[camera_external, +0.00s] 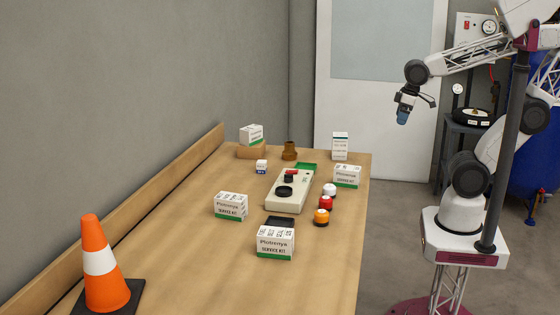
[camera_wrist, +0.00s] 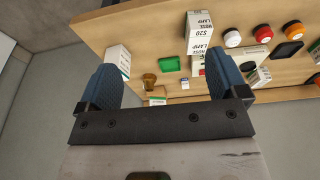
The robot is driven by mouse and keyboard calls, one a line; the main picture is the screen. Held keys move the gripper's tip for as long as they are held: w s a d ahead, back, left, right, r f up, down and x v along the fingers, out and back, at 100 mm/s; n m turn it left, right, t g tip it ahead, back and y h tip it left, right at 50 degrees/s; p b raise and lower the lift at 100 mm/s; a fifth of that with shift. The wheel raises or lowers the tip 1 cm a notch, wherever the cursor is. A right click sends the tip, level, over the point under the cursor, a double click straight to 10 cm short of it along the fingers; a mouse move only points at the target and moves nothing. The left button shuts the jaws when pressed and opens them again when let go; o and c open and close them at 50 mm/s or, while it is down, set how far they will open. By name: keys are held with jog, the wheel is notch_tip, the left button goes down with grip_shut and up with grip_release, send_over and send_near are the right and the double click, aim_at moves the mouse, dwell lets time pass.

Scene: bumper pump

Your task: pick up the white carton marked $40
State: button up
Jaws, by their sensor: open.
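Several white cartons with green bases stand on the wooden bench; I cannot read $40 on any. In the external view they are a near carton (camera_external: 275,243), a left carton (camera_external: 231,206), a right-edge carton (camera_external: 347,176), a tall far carton (camera_external: 340,146) and one on a wooden block (camera_external: 251,135). In the wrist view the right-edge carton (camera_wrist: 199,28) reads $20. The tall carton (camera_wrist: 118,60) stands beside the left finger. My gripper (camera_external: 403,117) is open and empty, high to the right of the bench. Its blue fingers (camera_wrist: 161,66) show in the wrist view.
A beige button box (camera_external: 289,191) lies mid-bench, with white, red and orange buttons (camera_external: 326,203) to its right. A green tray (camera_external: 306,167), brass fitting (camera_external: 289,151) and small white box (camera_external: 261,166) are behind. An orange cone (camera_external: 101,265) stands front left.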

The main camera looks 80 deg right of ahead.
jog(key=w+a+n+t+h, duration=0.1)
jog(key=w+n+h, duration=0.6)
jog(key=w, duration=1)
jog(key=n+t+y, duration=0.4)
jog(key=n+t, duration=0.5)
jog(key=n, duration=1.5)
send_over(239, 198)
jog(key=s+d, duration=0.7)
jog(key=d, duration=0.1)
notch_tip(239, 198, down, 13)
jog(key=a+f+n, duration=0.1)
jog(key=a, duration=0.1)
jog(key=w+a+f+n+y, duration=0.1)
jog(key=a+f, duration=0.1)
jog(key=a, duration=0.1)
jog(key=a+f+n, duration=0.2)
jog(key=a, duration=0.1)
jog(key=shift+w+a+f+t+y, duration=0.15)
jog(key=shift+w+a+t+y, duration=0.1)
jog(key=shift+w+t+y, duration=0.15)
jog(key=shift+x, duration=1.25)
